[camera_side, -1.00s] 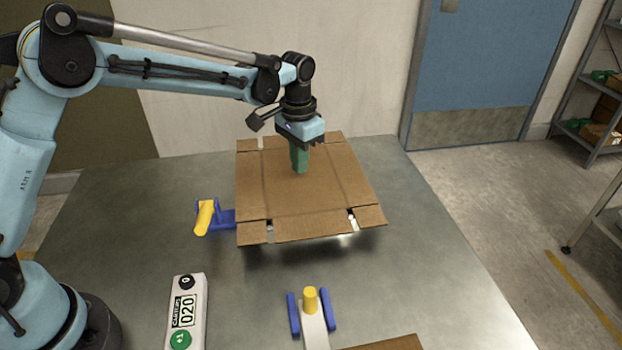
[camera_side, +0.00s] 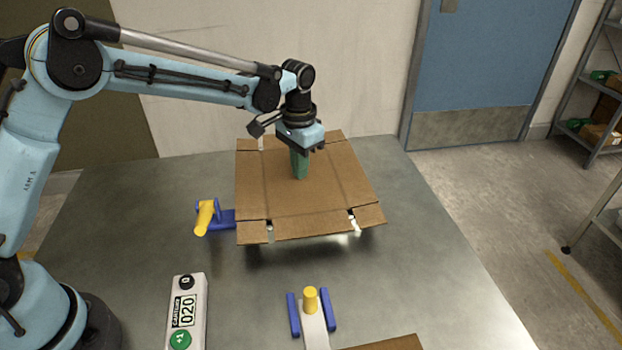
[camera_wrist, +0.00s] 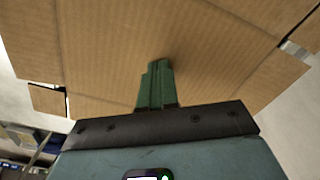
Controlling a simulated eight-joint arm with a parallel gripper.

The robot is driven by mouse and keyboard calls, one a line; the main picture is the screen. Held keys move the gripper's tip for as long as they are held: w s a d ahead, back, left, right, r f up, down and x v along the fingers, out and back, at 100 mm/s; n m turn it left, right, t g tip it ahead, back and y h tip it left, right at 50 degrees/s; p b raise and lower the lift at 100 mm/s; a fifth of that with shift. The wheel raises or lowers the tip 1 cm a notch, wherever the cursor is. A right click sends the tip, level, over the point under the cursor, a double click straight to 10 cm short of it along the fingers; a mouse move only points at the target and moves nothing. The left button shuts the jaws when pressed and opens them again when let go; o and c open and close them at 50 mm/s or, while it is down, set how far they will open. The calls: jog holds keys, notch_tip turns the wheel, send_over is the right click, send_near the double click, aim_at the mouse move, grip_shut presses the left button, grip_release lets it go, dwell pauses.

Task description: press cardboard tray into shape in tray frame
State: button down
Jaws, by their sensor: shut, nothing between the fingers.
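The cardboard tray (camera_side: 310,208) is a brown blank with creases and corner slits, lying nearly flat and raised above the table. In the wrist view its cardboard (camera_wrist: 150,30) fills most of the picture. The tray frame is hidden beneath it, so I cannot see its walls. My gripper (camera_side: 299,177) points down over the middle of the cardboard with its green fingers shut and empty. The fingertips also show in the wrist view (camera_wrist: 160,66), at or very near the cardboard surface; I cannot tell whether they touch.
A blue bracket with a yellow handle (camera_side: 205,217) stands left of the cardboard. A blue and white fixture with a yellow knob (camera_side: 310,300) is in front. Another cardboard piece (camera_side: 390,343) shows at the bottom edge. The metal table (camera_side: 440,240) is clear at right.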

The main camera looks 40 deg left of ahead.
jog(key=shift+f, duration=1.75)
notch_tip(320, 180, up, 10)
jog(key=shift+r, duration=0.5)
dwell(0.4)
